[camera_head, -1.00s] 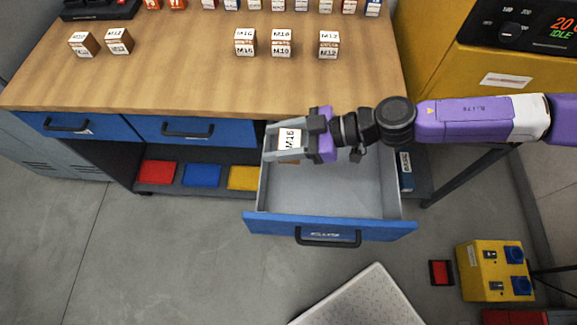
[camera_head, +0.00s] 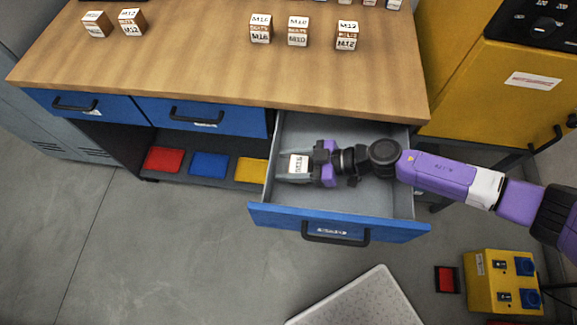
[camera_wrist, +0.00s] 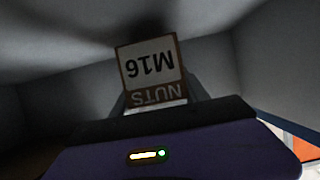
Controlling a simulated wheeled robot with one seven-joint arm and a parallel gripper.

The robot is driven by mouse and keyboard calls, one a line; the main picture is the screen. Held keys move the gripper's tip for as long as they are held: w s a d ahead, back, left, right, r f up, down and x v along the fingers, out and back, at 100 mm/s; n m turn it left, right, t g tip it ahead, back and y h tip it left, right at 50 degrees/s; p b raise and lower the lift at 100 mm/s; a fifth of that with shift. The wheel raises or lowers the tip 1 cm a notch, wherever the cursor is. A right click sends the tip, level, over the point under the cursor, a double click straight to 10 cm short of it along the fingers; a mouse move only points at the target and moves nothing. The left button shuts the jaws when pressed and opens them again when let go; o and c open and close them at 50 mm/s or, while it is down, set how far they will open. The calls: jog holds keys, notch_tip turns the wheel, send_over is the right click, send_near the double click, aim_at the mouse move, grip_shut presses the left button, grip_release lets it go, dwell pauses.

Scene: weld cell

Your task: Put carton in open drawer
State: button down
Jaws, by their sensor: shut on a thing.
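The carton (camera_head: 298,164), with a white M16 label, is between the fingers of my gripper (camera_head: 301,168). In the wrist view the carton (camera_wrist: 152,72) shows its M16 and NUTS print upside down, with a finger on each side. The open drawer (camera_head: 340,222) has a blue front and a grey inside. My gripper and the carton are inside the drawer's outline, near its left wall. In the wrist view grey drawer walls surround the carton. I cannot tell whether the carton touches the drawer floor.
Several cartons (camera_head: 298,32) stand on the wooden workbench (camera_head: 200,75) above. Two shut blue drawers (camera_head: 200,117) lie to the left. Red, blue and yellow bins (camera_head: 209,164) sit on the lower shelf. A yellow machine (camera_head: 490,90) stands at the right. The drawer's right part is empty.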

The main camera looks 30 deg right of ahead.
jog(key=shift+f, duration=0.65)
jog(key=shift+f, duration=0.1)
jog(key=c, duration=0.6)
grip_release()
jog(key=v, duration=0.7)
jog(key=shift+s+d, duration=0.15)
jog(key=shift+d, duration=0.05)
jog(key=shift+r, duration=0.3)
